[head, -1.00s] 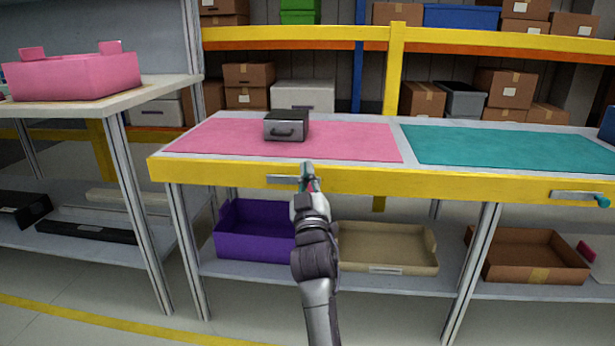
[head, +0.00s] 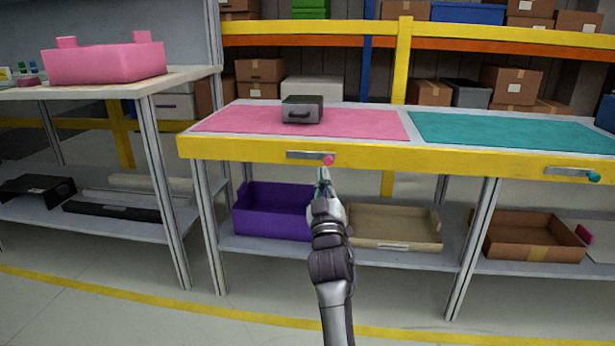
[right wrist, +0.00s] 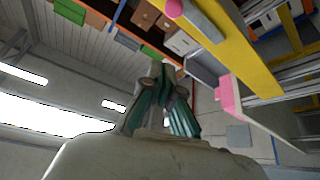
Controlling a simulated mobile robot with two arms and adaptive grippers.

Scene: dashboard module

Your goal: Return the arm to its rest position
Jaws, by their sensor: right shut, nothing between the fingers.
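My right arm reaches up from the bottom middle of the head view. Its gripper (head: 322,184) is shut and empty, in front of and below the table's yellow front edge. The gripper's teal fingers (right wrist: 165,112) also show in the right wrist view. A pink knob (head: 328,160) sits at the right end of a metal plate on the yellow edge, just above the gripper. My left gripper is in neither view.
The yellow table edge (head: 450,162) is close above my gripper. Below are a purple bin (head: 270,212), a beige tray (head: 393,228) and a brown tray (head: 530,238). A pink bin (head: 105,63) stands on the left table. The floor in front is clear.

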